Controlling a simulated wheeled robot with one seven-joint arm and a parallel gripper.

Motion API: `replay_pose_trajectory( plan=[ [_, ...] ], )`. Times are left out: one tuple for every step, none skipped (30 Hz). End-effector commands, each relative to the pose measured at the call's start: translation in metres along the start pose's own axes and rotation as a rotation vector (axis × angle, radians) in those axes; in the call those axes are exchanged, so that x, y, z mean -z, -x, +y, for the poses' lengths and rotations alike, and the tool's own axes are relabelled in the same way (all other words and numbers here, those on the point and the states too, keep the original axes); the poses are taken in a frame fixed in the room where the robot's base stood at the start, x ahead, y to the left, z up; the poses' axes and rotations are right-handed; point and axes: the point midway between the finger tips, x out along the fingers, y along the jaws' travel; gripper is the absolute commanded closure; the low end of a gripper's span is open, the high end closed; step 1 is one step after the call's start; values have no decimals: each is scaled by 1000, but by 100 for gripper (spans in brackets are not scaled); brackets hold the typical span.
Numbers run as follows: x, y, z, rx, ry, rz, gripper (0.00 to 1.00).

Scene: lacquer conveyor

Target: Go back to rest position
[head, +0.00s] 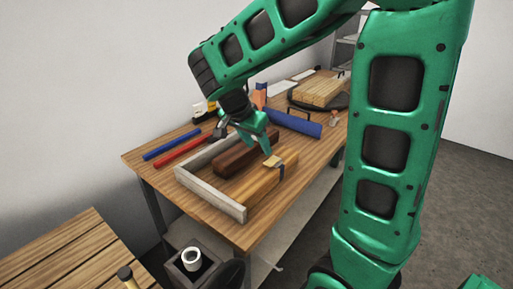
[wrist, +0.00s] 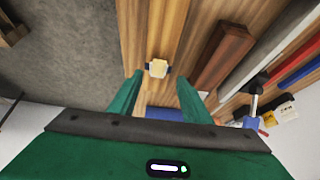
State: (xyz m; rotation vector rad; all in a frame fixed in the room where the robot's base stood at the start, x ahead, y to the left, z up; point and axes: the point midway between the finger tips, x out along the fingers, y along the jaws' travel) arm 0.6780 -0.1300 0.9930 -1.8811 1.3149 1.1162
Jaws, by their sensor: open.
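My gripper (head: 266,147) is open above the workbench. In the wrist view its two green fingers (wrist: 160,82) are spread apart with nothing between them. Just beyond the fingertips, a small tan piece with a dark band (wrist: 158,68) sits on a light wooden block (wrist: 150,25). In the head view the tan piece (head: 272,162) is close below the fingers; I cannot tell whether they touch it. The light block (head: 262,190) lies beside a dark brown block (head: 240,160), with a pale grey frame (head: 205,188) around part of them.
The workbench (head: 150,158) also holds a red rod (head: 178,152), a blue rod (head: 171,144), a blue roll (head: 292,122) and a stack of light boards (head: 320,90) at the back. A slatted table (head: 60,255) stands at front left. Floor at right is open.

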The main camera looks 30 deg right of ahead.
Motion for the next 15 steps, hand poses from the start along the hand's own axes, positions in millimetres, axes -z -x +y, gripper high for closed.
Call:
replay_pose_trajectory(
  plan=[
    [0, 0, 0, 0, 0, 0, 56],
    [0, 0, 0, 0, 0, 0, 56],
    [0, 0, 0, 0, 0, 0, 56],
    [0, 0, 0, 0, 0, 0, 56],
    [0, 0, 0, 0, 0, 0, 56],
    [0, 0, 0, 0, 0, 0, 56],
    [0, 0, 0, 0, 0, 0, 56],
    [0, 0, 0, 0, 0, 0, 56],
    [0, 0, 0, 0, 0, 0, 56],
    [0, 0, 0, 0, -1, 0, 56],
    [0, 0, 0, 0, -1, 0, 56],
    [0, 0, 0, 0, 0, 0, 56],
    [0, 0, 1, -1, 1, -1, 56],
    [1, -1, 3, -2, 3, -3, 56],
    [2, -1, 6, -5, 9, -8, 56]
  ],
)
